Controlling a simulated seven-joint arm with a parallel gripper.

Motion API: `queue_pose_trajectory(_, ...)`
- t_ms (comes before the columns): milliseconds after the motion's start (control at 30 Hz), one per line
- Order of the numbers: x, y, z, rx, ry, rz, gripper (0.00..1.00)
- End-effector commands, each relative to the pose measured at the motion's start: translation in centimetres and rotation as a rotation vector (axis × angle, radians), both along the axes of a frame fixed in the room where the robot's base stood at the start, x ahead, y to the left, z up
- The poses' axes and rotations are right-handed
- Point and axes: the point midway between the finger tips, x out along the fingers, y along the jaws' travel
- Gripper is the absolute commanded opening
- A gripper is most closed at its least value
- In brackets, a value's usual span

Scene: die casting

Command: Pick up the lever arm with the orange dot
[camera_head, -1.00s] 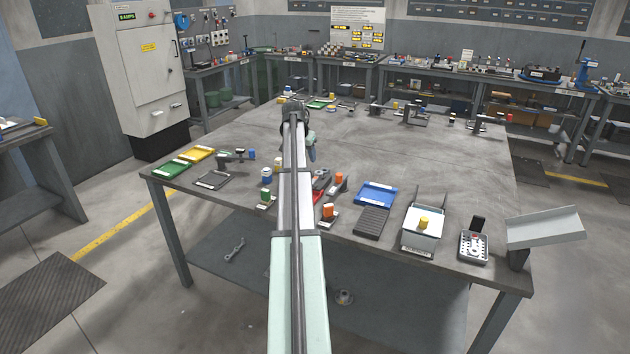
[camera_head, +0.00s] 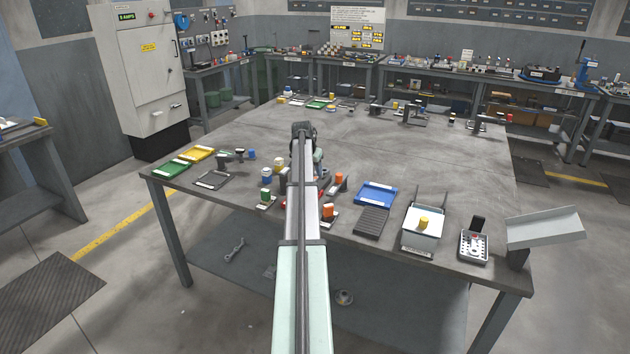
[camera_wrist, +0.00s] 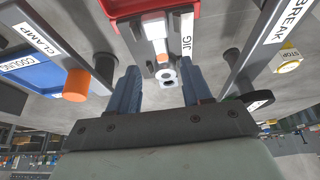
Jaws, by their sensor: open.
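In the wrist view, a pale part (camera_wrist: 157,30) with an orange patch (camera_wrist: 160,47) and round grey ends lies at the red tray (camera_wrist: 112,9), beside a JIG label. It may be the lever arm, but its full shape and any orange dot are not clear. My gripper (camera_wrist: 161,77) is open, its two blue-grey fingers spread left and right of the grey ends in the picture. Nothing is seen held. Whether the fingers touch the part or are at its height cannot be told. In the head view my arm hides most of this spot.
A grey clamp with an orange knob (camera_wrist: 77,86) is close left of my fingers in the wrist view. Beyond it is a blue cooling tray (camera_head: 376,195). A grey bar labelled BREAK (camera_wrist: 292,20) is at right. The table's middle (camera_head: 400,150) is fairly clear.

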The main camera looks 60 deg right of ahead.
Motion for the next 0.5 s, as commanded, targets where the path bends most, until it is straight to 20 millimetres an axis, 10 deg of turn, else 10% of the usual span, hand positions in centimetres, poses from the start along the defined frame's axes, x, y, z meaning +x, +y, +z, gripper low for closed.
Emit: queue_pose_trajectory(500, 0.2, -1.9, -4.0, -0.001, 0.0, 0.0, 0.49)
